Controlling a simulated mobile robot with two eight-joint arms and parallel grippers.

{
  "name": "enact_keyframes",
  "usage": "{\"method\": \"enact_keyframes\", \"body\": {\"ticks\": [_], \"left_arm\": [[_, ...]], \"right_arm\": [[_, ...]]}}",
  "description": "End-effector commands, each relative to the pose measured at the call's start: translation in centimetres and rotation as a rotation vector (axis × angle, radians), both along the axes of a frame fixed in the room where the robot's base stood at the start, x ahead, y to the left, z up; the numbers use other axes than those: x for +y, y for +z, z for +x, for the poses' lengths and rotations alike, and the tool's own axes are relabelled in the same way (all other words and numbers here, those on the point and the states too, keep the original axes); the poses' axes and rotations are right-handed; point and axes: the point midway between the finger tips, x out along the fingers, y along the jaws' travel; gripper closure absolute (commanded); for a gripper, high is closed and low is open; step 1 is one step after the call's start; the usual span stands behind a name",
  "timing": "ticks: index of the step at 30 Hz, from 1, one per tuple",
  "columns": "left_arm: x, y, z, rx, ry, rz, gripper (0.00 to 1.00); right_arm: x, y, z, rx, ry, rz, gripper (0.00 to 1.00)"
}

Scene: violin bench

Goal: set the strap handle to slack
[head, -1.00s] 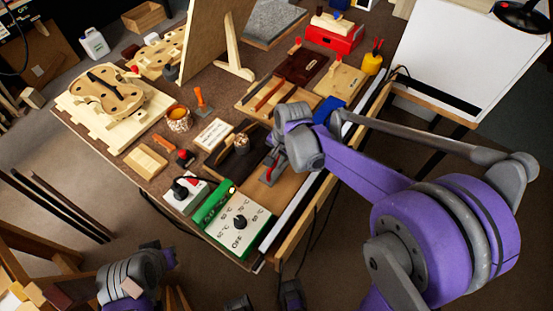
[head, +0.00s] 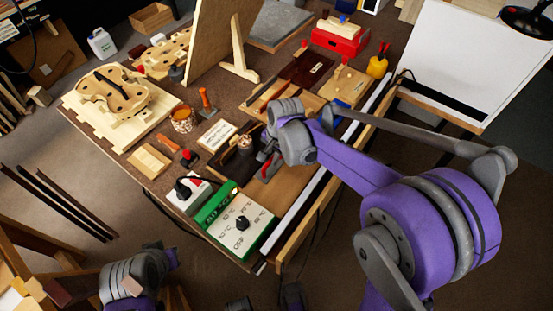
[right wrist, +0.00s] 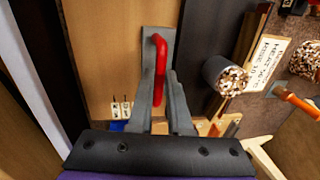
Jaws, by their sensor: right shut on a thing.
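The strap handle is a red bar (right wrist: 161,62) on a grey metal plate (right wrist: 150,36), in the middle of the right wrist view. In the head view the red handle (head: 267,171) shows just below my right gripper (head: 268,158), partly hidden by it. In the right wrist view my right gripper (right wrist: 162,100) is shut on the handle, with a finger on each side. My left gripper (head: 135,275) is at the lower left in the head view, away from the bench; its jaws cannot be made out.
A green and white dial box (head: 240,225) stands at the bench's near corner. A round pot of pale bits (right wrist: 225,75) and a lettered card (right wrist: 265,65) are right of the handle in the right wrist view. A violin body (head: 112,92) lies at the far left.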

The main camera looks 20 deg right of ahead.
Motion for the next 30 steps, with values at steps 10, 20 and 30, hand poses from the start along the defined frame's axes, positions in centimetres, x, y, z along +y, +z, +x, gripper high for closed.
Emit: {"method": "enact_keyframes", "body": {"ticks": [10, 20, 30], "left_arm": [[0.0, 0.0, 0.0, 0.000, 0.000, 0.000, 1.00], [0.0, 0.1, 0.0, 0.000, 0.000, 0.000, 1.00], [0.0, 0.8, 0.2, -0.003, 0.000, 0.000, 1.00]], "right_arm": [[0.2, 0.1, 0.2, -0.006, 0.001, 0.003, 0.53], [0.0, 0.9, 0.0, -0.005, 0.000, 0.002, 0.53], [-0.8, 7.2, -0.9, -0.006, 0.000, 0.002, 0.53]]}}
